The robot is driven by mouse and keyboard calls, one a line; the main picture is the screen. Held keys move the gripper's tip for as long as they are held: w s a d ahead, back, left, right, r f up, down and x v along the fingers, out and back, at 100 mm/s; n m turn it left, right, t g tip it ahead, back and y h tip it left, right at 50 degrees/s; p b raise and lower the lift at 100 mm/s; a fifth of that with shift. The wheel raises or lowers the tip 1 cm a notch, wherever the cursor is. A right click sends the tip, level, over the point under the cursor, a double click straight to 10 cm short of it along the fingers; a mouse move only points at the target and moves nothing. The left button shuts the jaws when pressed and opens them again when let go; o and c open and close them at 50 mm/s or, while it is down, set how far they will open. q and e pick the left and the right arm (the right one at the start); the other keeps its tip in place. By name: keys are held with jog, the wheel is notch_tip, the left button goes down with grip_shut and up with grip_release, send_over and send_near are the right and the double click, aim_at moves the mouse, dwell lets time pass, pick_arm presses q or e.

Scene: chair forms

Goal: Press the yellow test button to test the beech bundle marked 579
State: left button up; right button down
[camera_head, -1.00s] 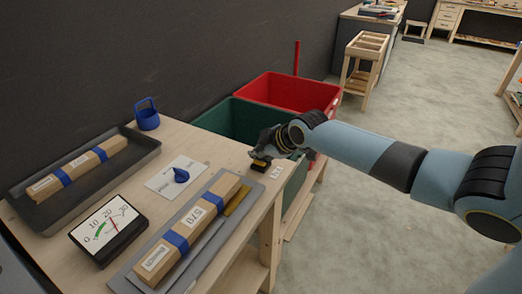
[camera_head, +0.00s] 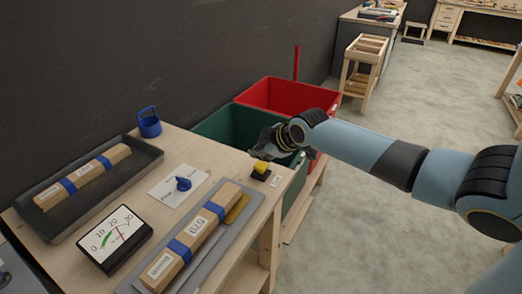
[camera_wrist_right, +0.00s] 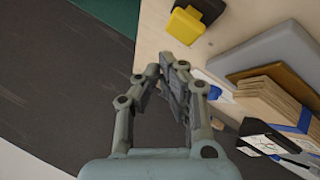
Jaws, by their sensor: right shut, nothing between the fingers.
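The yellow test button (camera_head: 260,168) sits on a black base near the right end of the wooden bench, beside a small white label (camera_head: 276,180). It also shows at the top of the right wrist view (camera_wrist_right: 185,25). My right gripper (camera_head: 259,154) is shut and empty, just behind and above the button, apart from it. The beech bundle marked 579 (camera_head: 203,226), with blue straps, lies on a grey plate (camera_head: 215,248). My left gripper is out of view.
A second strapped bundle (camera_head: 85,178) lies in a dark tray (camera_head: 150,160). A blue knob (camera_head: 183,184) is on a white card, and a blue holder (camera_head: 149,124) stands at the back. Green (camera_head: 222,122) and red (camera_head: 325,98) bins adjoin the bench.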

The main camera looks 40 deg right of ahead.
aim_at(259, 166)
jog(key=shift+r+p, duration=1.45)
jog(key=shift+r, duration=0.5)
jog(key=shift+a+f, duration=0.1)
